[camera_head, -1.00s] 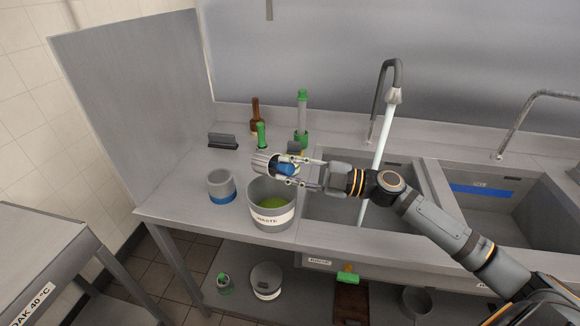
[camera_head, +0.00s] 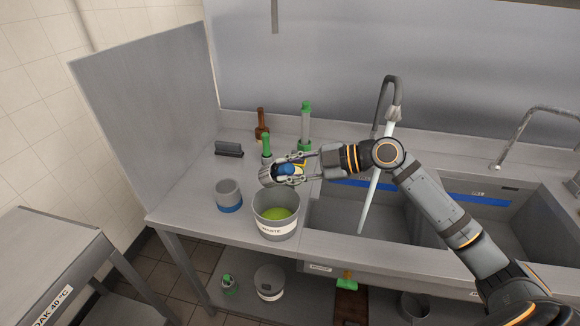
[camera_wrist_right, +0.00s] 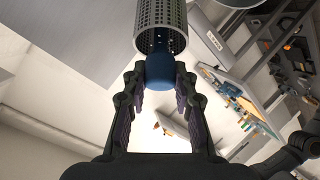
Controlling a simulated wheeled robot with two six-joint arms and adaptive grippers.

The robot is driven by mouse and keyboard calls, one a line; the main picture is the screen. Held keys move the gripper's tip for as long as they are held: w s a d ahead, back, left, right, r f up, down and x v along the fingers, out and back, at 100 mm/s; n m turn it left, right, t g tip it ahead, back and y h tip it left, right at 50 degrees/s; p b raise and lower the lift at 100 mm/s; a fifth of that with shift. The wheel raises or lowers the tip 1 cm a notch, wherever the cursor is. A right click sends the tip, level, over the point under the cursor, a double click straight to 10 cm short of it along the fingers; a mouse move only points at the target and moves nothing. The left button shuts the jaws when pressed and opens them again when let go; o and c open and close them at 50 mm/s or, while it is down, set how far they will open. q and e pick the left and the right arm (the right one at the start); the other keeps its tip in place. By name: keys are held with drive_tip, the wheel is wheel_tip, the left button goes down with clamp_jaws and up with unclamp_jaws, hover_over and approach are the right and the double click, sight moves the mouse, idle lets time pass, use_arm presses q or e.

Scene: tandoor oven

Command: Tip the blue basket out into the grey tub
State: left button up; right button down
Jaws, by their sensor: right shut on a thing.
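The basket (camera_head: 267,176) is a perforated grey metal cylinder with a blue part (camera_head: 287,169). In the head view it is tilted, its metal end pointing left and slightly down. My right gripper (camera_head: 285,175) is shut on the blue part. In the right wrist view the fingers (camera_wrist_right: 154,95) lie either side of the blue part (camera_wrist_right: 160,70), with the perforated wall (camera_wrist_right: 162,25) beyond. The grey tub (camera_head: 277,229), labelled WASTE, stands below on the counter with yellow-green matter inside. The basket is above its back edge. The basket's inside is hidden. My left gripper is not in view.
A grey pot with a blue base (camera_head: 229,197) stands left of the tub. Green bottles (camera_head: 305,125) and a brown bottle (camera_head: 261,125) stand behind. A tap (camera_head: 393,110) runs into the sink (camera_head: 345,215) at right. A side panel (camera_head: 150,120) rises at left.

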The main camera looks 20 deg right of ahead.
drive_tip(key=r+g+p, duration=0.1)
drive_tip(key=p, duration=0.2)
drive_tip(key=w+r+m+g+h+p, duration=0.1)
drive_tip(key=p, duration=0.2)
drive_tip(key=a+r+g+h+p, duration=0.1)
drive_tip(key=r+p, duration=0.1)
drive_tip(key=p, duration=0.1)
drive_tip(key=shift+w+r+p, duration=0.1)
drive_tip(key=shift+w+p, duration=0.25)
drive_tip(key=shift+p, duration=0.05)
drive_tip(key=shift+w+m+p, duration=0.1)
drive_tip(key=shift+m+p, duration=0.2)
drive_tip(key=shift+p, duration=0.1)
drive_tip(key=shift+h, duration=0.3)
drive_tip(key=shift+f, duration=0.3)
drive_tip(key=shift+r+g+p, duration=0.25)
drive_tip(key=shift+g+p, duration=0.05)
drive_tip(key=shift+p, duration=0.05)
drive_tip(key=w+r+g+p, duration=0.1)
drive_tip(key=p, duration=0.1)
drive_tip(key=a+r+g+h+p, duration=0.1)
drive_tip(key=p, duration=0.2)
drive_tip(key=shift+w+r+m+p, duration=0.25)
drive_tip(key=shift+w+m+p, duration=0.1)
drive_tip(key=shift+m, duration=0.05)
drive_tip(key=shift+w+a+f+g+h+b, duration=0.1)
drive_tip(key=shift+w+f+g+h+b, duration=0.15)
drive_tip(key=shift+g+h, duration=0.3)
drive_tip(key=shift+s, duration=0.1)
